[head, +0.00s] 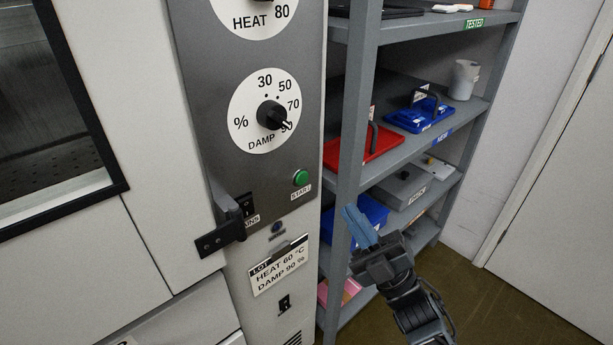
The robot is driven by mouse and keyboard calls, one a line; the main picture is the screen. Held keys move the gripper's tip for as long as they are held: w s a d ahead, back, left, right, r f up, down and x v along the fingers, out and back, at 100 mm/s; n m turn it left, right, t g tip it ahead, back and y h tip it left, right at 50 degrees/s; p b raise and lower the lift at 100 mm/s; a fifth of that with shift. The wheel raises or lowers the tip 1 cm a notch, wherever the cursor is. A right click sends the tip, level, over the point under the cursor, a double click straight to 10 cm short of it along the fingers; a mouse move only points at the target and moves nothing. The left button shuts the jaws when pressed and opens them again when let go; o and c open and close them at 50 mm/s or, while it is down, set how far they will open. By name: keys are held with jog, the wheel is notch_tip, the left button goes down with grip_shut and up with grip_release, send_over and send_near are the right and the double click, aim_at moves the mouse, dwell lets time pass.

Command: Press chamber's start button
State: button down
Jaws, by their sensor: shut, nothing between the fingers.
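The chamber's green start button (301,177) is a round button with a START label under it, low on the grey control panel (215,95). Above it is the DAMP dial (245,118), its black knob pointing to about 90. The HEAT dial (255,12) is partly cut off at the top edge. My gripper (352,214) is shut and empty, with blue fingers pointing up and left. In the picture it is to the right of and below the start button, in front of the shelf, apart from the button.
A black latch handle (228,228) sticks out at the panel's lower left. A card (280,267) reads HEAT 60 °C, DAMP 90 %. A grey shelf rack (352,130) holding red and blue cases stands right of the chamber. Floor (500,310) is clear at lower right.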

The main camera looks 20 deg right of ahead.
aim_at(302, 178)
jog(key=shift+w, duration=0.15)
jog(key=w+a+b, duration=0.3)
jog(key=w, duration=0.5)
jog(key=shift+w+b, duration=0.15)
jog(key=shift+b, duration=0.2)
dwell(1.9)
jog(key=shift+w, duration=0.3)
jog(key=shift+w+a+b, duration=0.2)
jog(key=shift+w+b, duration=0.15)
jog(key=shift+b, duration=0.15)
dwell(0.5)
jog(key=shift+s, duration=0.15)
jog(key=shift+s+d, duration=0.25)
jog(key=shift+s, duration=0.4)
